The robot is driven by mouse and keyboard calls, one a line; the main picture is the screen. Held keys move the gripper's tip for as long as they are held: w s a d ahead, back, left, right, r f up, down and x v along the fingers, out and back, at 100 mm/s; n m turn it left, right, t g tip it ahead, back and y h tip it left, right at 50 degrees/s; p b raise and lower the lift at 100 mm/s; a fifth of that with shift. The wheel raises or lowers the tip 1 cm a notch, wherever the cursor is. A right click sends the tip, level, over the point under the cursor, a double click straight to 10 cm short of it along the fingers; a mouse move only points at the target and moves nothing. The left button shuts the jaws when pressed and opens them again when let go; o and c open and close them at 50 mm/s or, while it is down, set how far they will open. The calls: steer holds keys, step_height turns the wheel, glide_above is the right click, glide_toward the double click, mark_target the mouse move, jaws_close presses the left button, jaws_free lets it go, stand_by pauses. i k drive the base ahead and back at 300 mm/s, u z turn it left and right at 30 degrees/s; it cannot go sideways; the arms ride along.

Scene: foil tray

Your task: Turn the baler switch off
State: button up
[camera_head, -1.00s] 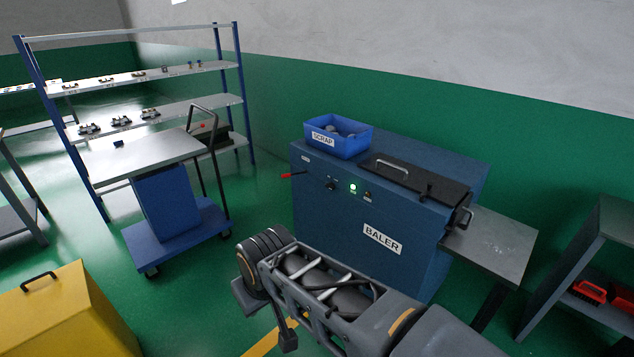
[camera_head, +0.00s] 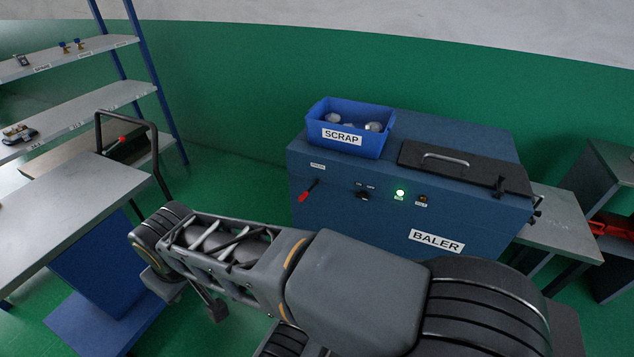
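The blue baler (camera_head: 340,222) stands at centre right, with a white BALER label on its front. A small black knob (camera_head: 363,196) on the front panel has two tiny labels above it, too small to read. A green lamp (camera_head: 400,194) glows to the right of the knob. A small dark fitting (camera_head: 422,200) sits beside the lamp. A red-handled lever (camera_head: 308,191) sticks out left of the knob. My arm crosses in front of the baler's lower part, and its far end lies left of the baler. I cannot make out my gripper's fingers clearly.
A blue SCRAP bin (camera_head: 340,149) and a black lid (camera_head: 440,182) with a handle are on the baler. A grey side table (camera_head: 560,222) adjoins its right. At left are a cart (camera_head: 62,200) with a grey top and a shelf rack (camera_head: 90,108).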

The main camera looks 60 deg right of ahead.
mark_target(363, 194)
steer(key=i, duration=1)
steer(key=z, duration=2.6)
